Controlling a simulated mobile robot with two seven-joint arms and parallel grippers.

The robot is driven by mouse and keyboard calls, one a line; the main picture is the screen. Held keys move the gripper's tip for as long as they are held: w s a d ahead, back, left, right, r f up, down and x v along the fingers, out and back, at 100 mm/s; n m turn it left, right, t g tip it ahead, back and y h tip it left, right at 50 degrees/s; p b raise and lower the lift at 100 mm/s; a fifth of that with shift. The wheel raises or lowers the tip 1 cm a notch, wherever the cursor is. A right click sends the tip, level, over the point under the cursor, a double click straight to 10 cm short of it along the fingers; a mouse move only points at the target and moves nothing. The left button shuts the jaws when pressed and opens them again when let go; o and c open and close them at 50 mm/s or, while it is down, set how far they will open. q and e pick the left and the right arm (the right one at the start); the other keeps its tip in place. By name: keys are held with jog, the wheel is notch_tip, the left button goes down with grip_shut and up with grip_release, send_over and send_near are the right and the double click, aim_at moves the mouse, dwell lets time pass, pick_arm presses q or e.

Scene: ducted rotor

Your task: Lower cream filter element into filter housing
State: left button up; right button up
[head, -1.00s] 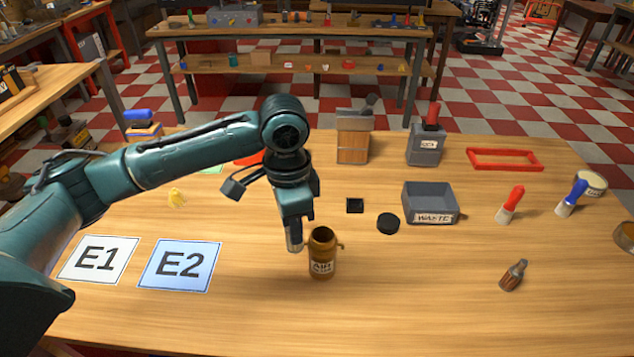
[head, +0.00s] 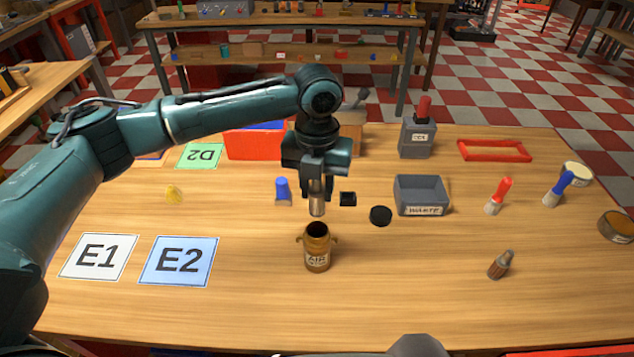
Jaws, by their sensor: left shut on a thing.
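The filter housing is a brown, open-topped jar (head: 317,250) with small side lugs and a label reading AIR. It stands upright on the table, its dark mouth facing up. My left gripper (head: 316,187) is above it, pointing down and shut on the filter element (head: 317,205), a small pale greyish-cream cylinder. The element hangs upright just over the housing's mouth in the picture, with its lower end showing clear of the rim. Its upper part is hidden by the fingers. My right gripper is not in view.
A grey WASTE bin (head: 421,196), a black disc (head: 381,216) and a black square block (head: 348,199) stand to the right. A blue-topped item (head: 283,191) is just left of the gripper. The E1 (head: 98,257) and E2 (head: 179,261) cards lie left. Table in front is clear.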

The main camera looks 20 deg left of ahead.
aim_at(317, 204)
pick_arm(q)
jog(key=shift+f, duration=0.1)
dwell(0.4)
jog(key=shift+f+b, duration=0.35)
jog(key=shift+f, duration=1.9)
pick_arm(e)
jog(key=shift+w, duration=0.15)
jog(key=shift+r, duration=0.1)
pick_arm(q)
jog(key=shift+p, duration=0.4)
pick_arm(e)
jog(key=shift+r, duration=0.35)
pick_arm(q)
jog(key=shift+f, duration=0.15)
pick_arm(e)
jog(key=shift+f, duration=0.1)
